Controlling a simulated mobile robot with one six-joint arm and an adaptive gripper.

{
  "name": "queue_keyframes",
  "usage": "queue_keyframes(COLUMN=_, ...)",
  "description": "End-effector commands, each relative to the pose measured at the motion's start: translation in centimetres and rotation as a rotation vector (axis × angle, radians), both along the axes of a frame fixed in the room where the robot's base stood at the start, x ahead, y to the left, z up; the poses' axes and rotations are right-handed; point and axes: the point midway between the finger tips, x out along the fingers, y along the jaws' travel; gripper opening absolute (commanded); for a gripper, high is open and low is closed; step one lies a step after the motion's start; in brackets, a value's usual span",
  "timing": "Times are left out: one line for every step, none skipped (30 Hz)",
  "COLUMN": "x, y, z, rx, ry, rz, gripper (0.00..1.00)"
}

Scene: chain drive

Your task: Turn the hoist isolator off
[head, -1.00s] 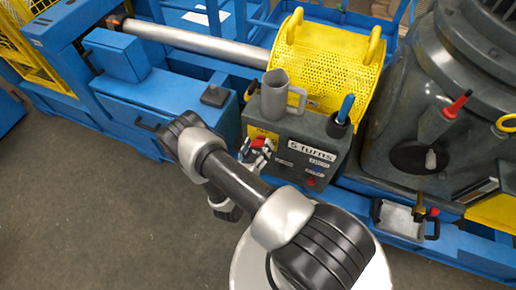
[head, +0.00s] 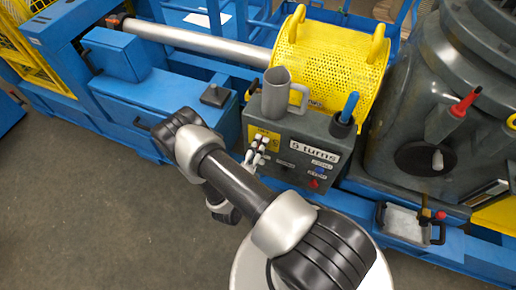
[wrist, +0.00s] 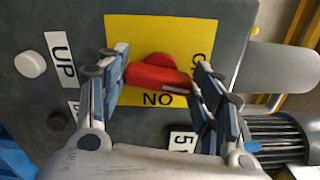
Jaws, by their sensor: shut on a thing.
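The hoist isolator is a red handle (wrist: 158,77) on a yellow plate (wrist: 140,35), on the front of a grey control box (head: 322,133). In the wrist view the handle lies nearly crosswise, its right end slightly lower. Lettering that reads "NO" in this view is just below it, and another label at the right is partly covered. My gripper (wrist: 160,88) has a finger on each side of the handle and is shut on it. In the head view my gripper (head: 257,153) is at the box front, and its fingers hide the handle.
The box also carries a "5 turns" label (head: 315,148), a red button (head: 314,184) and a white button (wrist: 30,64) by the "UP" label. A grey jug (head: 275,92) and a blue-handled tool (head: 349,107) stand on top. Open floor (head: 90,220) lies left.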

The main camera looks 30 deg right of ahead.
Motion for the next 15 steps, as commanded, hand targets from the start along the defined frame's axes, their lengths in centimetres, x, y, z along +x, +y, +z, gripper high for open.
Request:
queue_keyframes(x=-0.01, y=0.0, z=-0.1, rx=-0.018, ry=0.025, rz=0.0, gripper=0.36)
queue_keyframes(x=-0.01, y=-0.01, z=-0.1, rx=-0.029, ry=0.039, rz=-0.001, gripper=0.36)
queue_keyframes(x=-0.01, y=-0.01, z=-0.11, rx=-0.044, ry=0.058, rz=0.0, gripper=0.36)
queue_keyframes(x=-0.01, y=-0.01, z=-0.11, rx=-0.053, ry=0.07, rz=-0.001, gripper=0.36)
queue_keyframes(x=-0.01, y=0.0, z=-0.12, rx=-0.062, ry=0.082, rz=-0.001, gripper=0.36)
queue_keyframes(x=-0.02, y=0.0, z=-0.13, rx=-0.074, ry=0.096, rz=-0.001, gripper=0.36)
queue_keyframes(x=-0.02, y=0.0, z=-0.13, rx=-0.081, ry=0.106, rz=-0.001, gripper=0.36)
queue_keyframes(x=-0.02, y=0.0, z=-0.14, rx=-0.088, ry=0.114, rz=-0.001, gripper=0.36)
queue_keyframes(x=-0.02, y=0.0, z=-0.14, rx=-0.096, ry=0.124, rz=-0.001, gripper=0.36)
queue_keyframes(x=-0.03, y=-0.01, z=-0.14, rx=-0.101, ry=0.132, rz=-0.001, gripper=0.36)
queue_keyframes(x=-0.03, y=-0.01, z=-0.14, rx=-0.106, ry=0.137, rz=-0.001, gripper=0.36)
queue_keyframes(x=-0.03, y=-0.01, z=-0.14, rx=-0.111, ry=0.144, rz=-0.001, gripper=0.36)
queue_keyframes(x=-0.03, y=-0.01, z=-0.14, rx=-0.115, ry=0.149, rz=-0.001, gripper=0.36)
queue_keyframes(x=-0.03, y=-0.01, z=-0.14, rx=-0.117, ry=0.152, rz=-0.001, gripper=0.36)
queue_keyframes(x=-0.03, y=-0.01, z=-0.14, rx=-0.12, ry=0.156, rz=-0.001, gripper=0.36)
